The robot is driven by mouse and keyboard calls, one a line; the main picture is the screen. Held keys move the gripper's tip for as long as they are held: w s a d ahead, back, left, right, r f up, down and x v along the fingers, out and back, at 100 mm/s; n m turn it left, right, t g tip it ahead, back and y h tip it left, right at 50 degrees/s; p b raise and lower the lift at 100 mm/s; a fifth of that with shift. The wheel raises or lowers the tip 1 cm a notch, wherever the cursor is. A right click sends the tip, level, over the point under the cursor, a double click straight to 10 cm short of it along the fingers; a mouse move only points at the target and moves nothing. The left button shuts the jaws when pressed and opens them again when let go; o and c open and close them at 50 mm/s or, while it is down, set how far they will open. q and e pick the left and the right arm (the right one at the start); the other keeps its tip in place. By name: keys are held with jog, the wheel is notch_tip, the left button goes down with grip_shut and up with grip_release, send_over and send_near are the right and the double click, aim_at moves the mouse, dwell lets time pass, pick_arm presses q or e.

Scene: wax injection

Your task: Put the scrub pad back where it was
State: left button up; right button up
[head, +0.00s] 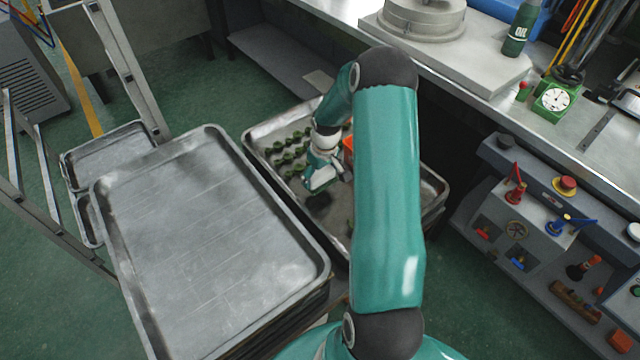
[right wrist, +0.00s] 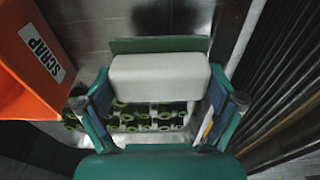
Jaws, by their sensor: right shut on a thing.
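The scrub pad (right wrist: 160,78), a white block with a green layer along its far side, is in the right wrist view. My right gripper (right wrist: 160,90) is shut on it, with one finger at each end of the white part. In the head view my right gripper (head: 328,183) is low over a metal tray (head: 258,134) with rows of small green pieces (head: 287,158). The right wrist view also shows green pieces (right wrist: 150,115) beyond and below the pad. My left gripper is not in view.
An orange scrap bin (right wrist: 38,62) stands close on the left in the right wrist view. Stacked empty trays (head: 210,240) stand left of the green-piece tray. A workbench (head: 480,85) runs along the right, with a control panel (head: 545,210) in front.

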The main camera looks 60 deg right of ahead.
aim_at(320, 185)
jog(key=shift+f, duration=2.3)
jog(key=shift+f, duration=0.1)
jog(key=o, duration=0.7)
jog(key=shift+o, duration=0.3)
jog(key=r, duration=0.4)
jog(key=s+r, duration=0.1)
jog(key=r, duration=0.7)
jog(key=shift+s+a+r, duration=0.1)
jog(key=shift+s+a, duration=0.05)
jog(key=shift+a, duration=0.2)
